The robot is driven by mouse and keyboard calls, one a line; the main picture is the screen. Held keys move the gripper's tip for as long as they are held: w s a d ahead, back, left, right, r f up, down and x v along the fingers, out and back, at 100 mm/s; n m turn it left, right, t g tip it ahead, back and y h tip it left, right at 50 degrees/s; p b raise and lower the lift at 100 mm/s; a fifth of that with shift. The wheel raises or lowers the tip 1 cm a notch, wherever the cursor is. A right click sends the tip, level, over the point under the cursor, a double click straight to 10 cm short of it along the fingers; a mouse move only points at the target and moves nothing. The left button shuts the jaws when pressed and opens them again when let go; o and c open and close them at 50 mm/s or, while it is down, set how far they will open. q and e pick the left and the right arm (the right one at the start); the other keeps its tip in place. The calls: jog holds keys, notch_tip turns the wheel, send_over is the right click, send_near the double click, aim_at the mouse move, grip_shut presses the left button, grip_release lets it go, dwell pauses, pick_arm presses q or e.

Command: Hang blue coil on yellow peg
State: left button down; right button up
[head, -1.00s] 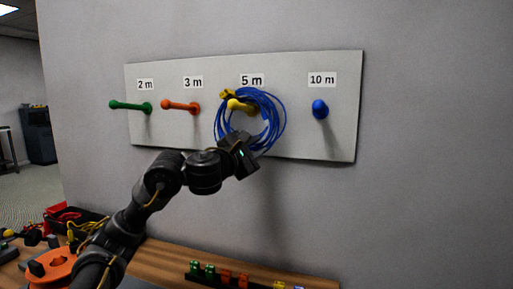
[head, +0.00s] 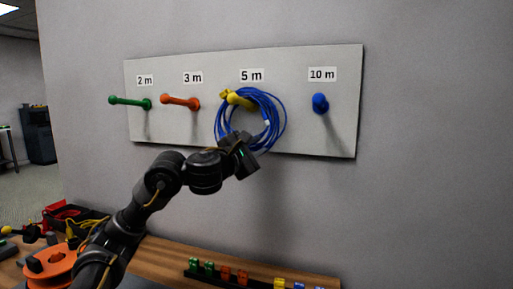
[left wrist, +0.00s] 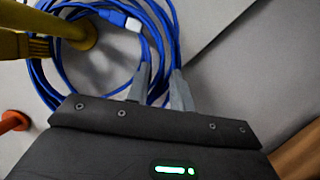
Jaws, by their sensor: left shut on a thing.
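The blue coil (head: 277,122) is a loose ring of cable in front of the peg board. The yellow peg (head: 240,100), under the "5 m" label, passes through the ring. Its outer end sticks out past the coil's left strands. My left gripper (head: 240,143) is shut on the coil's lower strands, below the peg. Its grey fingers (left wrist: 161,88) pinch the cable. My right gripper is out of view.
The pale board (head: 290,140) on the wall also carries a green peg (head: 130,101), an orange peg (head: 180,102) and a blue peg (head: 320,103). Below is a wooden bench (head: 170,258) with a row of coloured pieces, an orange spool (head: 48,265) and a red-and-black bin.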

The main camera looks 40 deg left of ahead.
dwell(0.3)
pick_arm(q)
jog(key=c, duration=1.1)
grip_release()
jog(key=shift+c, duration=0.2)
jog(key=s+f+p, duration=0.1)
jog(key=s, duration=0.9)
jog(key=shift+s+d+f, duration=0.15)
jog(key=shift+s+d, duration=0.15)
jog(key=shift+s, duration=0.1)
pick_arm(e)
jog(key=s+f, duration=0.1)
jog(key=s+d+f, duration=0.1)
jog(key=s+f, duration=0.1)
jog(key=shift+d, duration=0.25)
